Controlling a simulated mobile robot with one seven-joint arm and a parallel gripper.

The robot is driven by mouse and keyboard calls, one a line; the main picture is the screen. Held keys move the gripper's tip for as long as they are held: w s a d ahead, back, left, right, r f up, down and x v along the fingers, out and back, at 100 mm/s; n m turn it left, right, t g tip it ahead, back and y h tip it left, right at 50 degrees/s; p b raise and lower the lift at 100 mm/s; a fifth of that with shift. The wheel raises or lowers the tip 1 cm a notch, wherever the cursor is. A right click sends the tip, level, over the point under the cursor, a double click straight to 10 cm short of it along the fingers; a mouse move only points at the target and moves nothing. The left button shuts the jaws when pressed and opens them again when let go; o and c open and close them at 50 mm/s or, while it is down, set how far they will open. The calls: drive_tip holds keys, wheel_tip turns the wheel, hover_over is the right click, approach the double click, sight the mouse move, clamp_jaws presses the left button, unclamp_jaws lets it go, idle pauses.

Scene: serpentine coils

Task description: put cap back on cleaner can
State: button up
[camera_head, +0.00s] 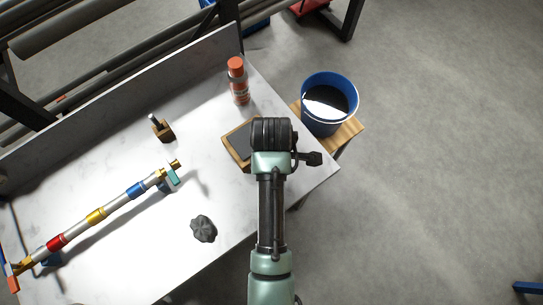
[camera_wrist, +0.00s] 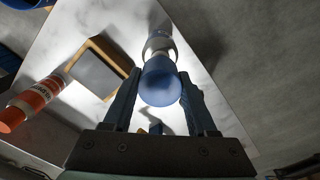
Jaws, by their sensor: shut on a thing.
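In the wrist view, my gripper (camera_wrist: 160,98) is shut on a rounded blue cap (camera_wrist: 161,82). A pale cylindrical body, which looks like the cleaner can (camera_wrist: 158,44), shows just beyond the cap and in line with it. I cannot tell whether the cap is seated on it or only close to it. In the head view, my arm hides the cap, the pale body and my fingertips.
A bottle with an orange top (camera_head: 238,84) stands at the table's back edge. A wood-framed grey pad (camera_head: 236,139) lies by my wrist. A blue bucket (camera_head: 313,113) stands on a wooden stool. A coloured tube (camera_head: 115,203) and a dark lump (camera_head: 203,229) are further left.

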drive_tip(key=shift+f+b, duration=0.45)
drive_tip(key=shift+f, duration=0.55)
drive_tip(key=shift+f, duration=0.15)
drive_tip(key=shift+f+b, duration=0.35)
drive_tip(key=shift+f, duration=0.3)
drive_tip(key=shift+f, duration=0.45)
drive_tip(key=shift+f, duration=0.4)
idle(1.5)
drive_tip(key=o, duration=1.5)
